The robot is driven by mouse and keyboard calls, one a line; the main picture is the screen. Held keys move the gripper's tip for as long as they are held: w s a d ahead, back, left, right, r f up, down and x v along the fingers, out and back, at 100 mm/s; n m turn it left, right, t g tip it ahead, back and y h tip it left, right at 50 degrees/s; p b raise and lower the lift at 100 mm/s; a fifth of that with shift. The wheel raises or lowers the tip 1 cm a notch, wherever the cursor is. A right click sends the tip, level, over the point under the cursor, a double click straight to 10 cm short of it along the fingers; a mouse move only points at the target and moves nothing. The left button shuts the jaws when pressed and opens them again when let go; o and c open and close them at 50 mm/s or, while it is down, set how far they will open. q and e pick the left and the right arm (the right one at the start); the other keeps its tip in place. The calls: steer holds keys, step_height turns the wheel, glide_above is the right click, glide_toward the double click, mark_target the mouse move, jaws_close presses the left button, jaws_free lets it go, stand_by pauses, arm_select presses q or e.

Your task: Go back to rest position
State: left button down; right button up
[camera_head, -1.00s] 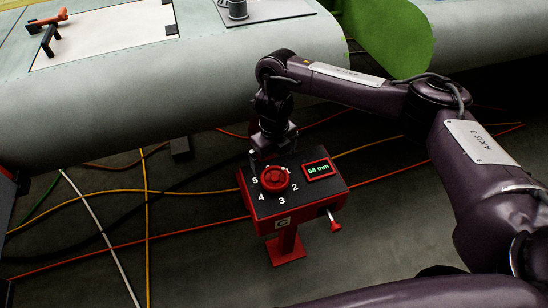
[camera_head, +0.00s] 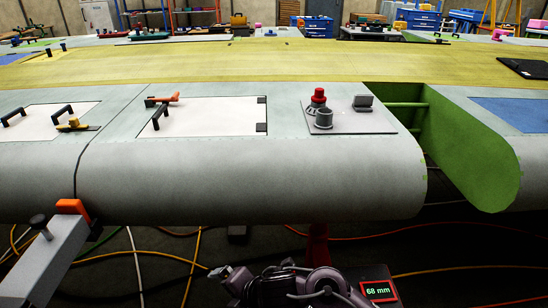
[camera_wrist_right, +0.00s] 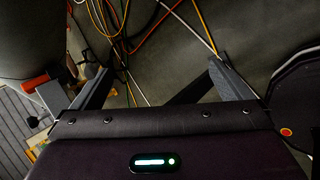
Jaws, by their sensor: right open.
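My right gripper (camera_wrist_right: 160,85) is open in the right wrist view, its two dark fingers spread wide with nothing between them and cables on the floor beyond. In the head view my right arm is folded low at the bottom centre, with the right gripper (camera_head: 230,279) left of the control box. Only the box's display (camera_head: 378,291), reading 68 mm, and part of its top show; my arm and the frame edge hide the dial. My left gripper is not in view.
The grey wing (camera_head: 250,185) spans the head view just beyond my arm, with a green rib (camera_head: 470,160) at right. A grey jig bar (camera_head: 45,262) with an orange end stands at lower left. Cables (camera_wrist_right: 135,40) cross the floor.

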steer(key=s+d+r+m+t+h, duration=0.2)
steer(key=d+r+m+h, duration=0.1)
steer(key=d+m, duration=1.05)
steer(key=s+d+f+m+g+h, duration=0.2)
steer(key=s+d+m, duration=0.4)
steer(key=d+m, duration=0.15)
steer(key=s+d+f+m+g+h, duration=0.2)
steer(key=s+d+m, duration=0.35)
steer(key=d, duration=0.25)
step_height(320, 180, down, 29)
steer(key=s, duration=0.1)
steer(key=s+d+f+g, duration=0.2)
steer(key=s+d+f, duration=0.1)
steer(key=s+f, duration=1.5)
steer(key=shift+s, duration=1)
steer(key=shift+d, duration=0.1)
